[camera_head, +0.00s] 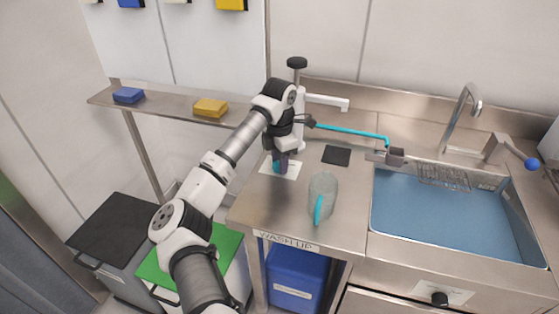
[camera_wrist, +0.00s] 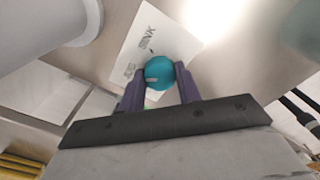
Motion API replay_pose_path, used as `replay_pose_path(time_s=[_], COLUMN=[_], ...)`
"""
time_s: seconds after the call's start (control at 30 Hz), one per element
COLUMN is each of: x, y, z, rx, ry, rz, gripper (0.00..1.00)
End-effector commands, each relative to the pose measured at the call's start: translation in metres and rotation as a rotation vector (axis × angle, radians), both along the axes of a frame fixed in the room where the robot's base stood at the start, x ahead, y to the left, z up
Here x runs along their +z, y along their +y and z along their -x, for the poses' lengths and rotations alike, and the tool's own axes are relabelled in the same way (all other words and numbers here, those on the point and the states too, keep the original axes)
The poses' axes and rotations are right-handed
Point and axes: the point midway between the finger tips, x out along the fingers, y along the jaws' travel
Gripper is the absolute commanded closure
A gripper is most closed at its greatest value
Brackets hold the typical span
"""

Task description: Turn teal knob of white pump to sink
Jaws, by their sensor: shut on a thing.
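The teal knob (camera_wrist: 160,73) sits between the purple fingers of my gripper (camera_wrist: 160,90) in the wrist view. My gripper is shut on it. In the head view my gripper (camera_head: 281,160) points down over the knob (camera_head: 277,168), which the fingers partly hide. A white label (camera_wrist: 130,48) lies under the knob, with the word "SINK" and a second, less legible word. The white pump (camera_head: 299,105) stands behind my gripper, with a black top and a white spout arm. A teal tube (camera_head: 350,131) runs from near it toward the sink (camera_head: 455,215).
A clear bottle-like vessel (camera_head: 322,193) with a teal part stands on the steel counter, right of my gripper. A black square pad (camera_head: 336,155) lies behind it. A shelf (camera_head: 165,105) with blue and yellow sponges is at the left. A faucet (camera_head: 461,115) rises behind the sink.

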Motion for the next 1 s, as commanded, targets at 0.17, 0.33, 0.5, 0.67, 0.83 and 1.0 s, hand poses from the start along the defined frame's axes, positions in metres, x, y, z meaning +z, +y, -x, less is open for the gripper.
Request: replay_pose_path(time_s=[0.17,0.33,0.5,0.67,0.83,1.0], x=[-0.0001,-0.0003,-0.0015,-0.0019,-0.0014,-0.0011], y=[0.0000,0.0004,0.0012,0.0013,0.0013,0.0014], z=[0.0003,0.0002,-0.0003,-0.0003,-0.0003,-0.0003], rx=[-0.006,-0.046,-0.138,-0.269,-0.430,-0.592], ry=[0.001,0.000,-0.001,0.000,0.000,0.000], rz=[0.000,-0.001,-0.003,-0.005,-0.005,-0.003], gripper=[0.89,0.89,0.89,0.89,0.89,0.89])
